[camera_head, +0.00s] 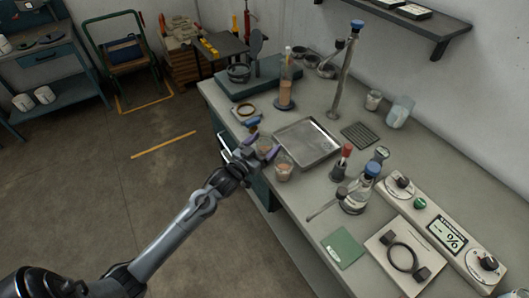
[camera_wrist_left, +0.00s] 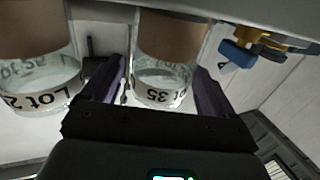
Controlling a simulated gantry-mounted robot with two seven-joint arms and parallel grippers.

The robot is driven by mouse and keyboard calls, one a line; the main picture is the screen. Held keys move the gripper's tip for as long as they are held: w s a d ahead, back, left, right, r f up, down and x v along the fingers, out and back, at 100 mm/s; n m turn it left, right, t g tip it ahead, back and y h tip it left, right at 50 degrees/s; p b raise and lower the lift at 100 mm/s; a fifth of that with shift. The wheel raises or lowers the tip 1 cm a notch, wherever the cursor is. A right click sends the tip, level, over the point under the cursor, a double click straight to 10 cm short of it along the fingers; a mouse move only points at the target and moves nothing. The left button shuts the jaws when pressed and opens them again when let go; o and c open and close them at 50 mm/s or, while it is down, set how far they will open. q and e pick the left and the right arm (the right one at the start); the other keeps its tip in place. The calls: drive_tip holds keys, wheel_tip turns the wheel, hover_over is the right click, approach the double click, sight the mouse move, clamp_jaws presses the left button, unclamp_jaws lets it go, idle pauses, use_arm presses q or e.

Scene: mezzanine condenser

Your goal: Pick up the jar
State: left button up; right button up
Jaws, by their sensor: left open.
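Two clear glass jars with brown contents stand near the front edge of the bench. One jar (camera_head: 284,168) stands to the right of my left gripper and shows in the left wrist view (camera_wrist_left: 38,85) with a label that starts with "Lot". The other jar (camera_wrist_left: 162,75), with a label reading "35", is between the open purple fingers of my left gripper (camera_wrist_left: 162,90). In the head view that gripper (camera_head: 262,147) is at the bench's front edge and partly hides this jar. I cannot tell whether the fingers touch it. My right gripper is not in view.
A blue-handled brass fitting (camera_wrist_left: 240,55) is close beside the gripper. The floor (camera_head: 110,200) in front is open.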

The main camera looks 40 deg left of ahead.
use_arm(q)
drive_tip(key=shift+w, duration=1.1)
drive_tip(key=shift+c, duration=0.5)
drive_tip(key=c, duration=0.9)
drive_tip(key=shift+c, duration=0.5)
drive_tip(key=shift+r, duration=0.2)
